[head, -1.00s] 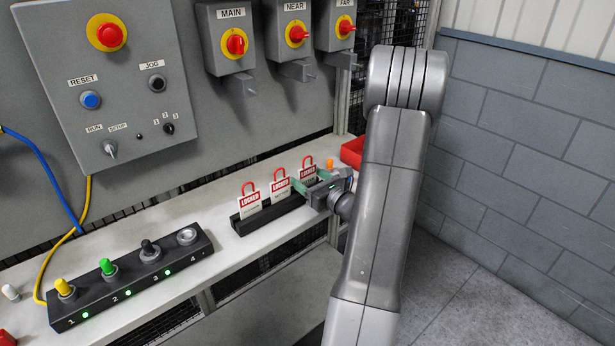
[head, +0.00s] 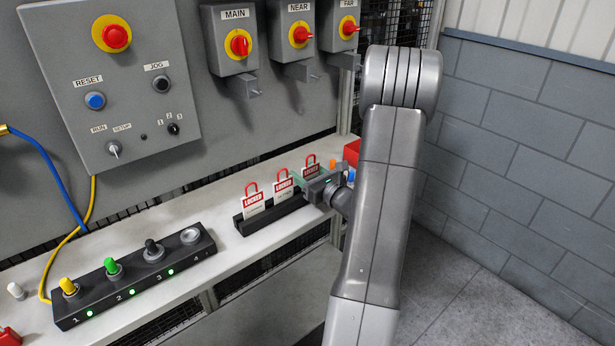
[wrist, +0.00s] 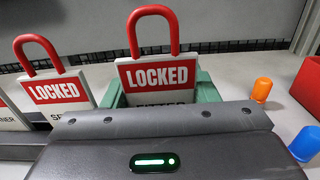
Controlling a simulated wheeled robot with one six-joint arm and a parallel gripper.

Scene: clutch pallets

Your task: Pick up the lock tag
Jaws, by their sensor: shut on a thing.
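My gripper (head: 309,181) is shut on the rightmost lock tag (head: 311,170), a white card with a red LOCKED band and a red shackle loop. In the wrist view, this tag (wrist: 158,76) stands upright between the green fingers, its lower part hidden behind my gripper. I cannot tell whether its bottom edge is still in the black rack (head: 262,219). Two similar tags stand upright in the rack to its left: the middle tag (head: 284,186) and the left tag (head: 254,203). The middle tag also shows in the wrist view (wrist: 58,92), apart from the held one.
An orange peg (wrist: 262,90), a blue peg (wrist: 304,143) and a red bin (wrist: 308,84) stand to the right of the held tag. A black button strip (head: 140,283) lies on the shelf's left part. Switch boxes (head: 232,50) with protruding hasps hang on the panel above.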

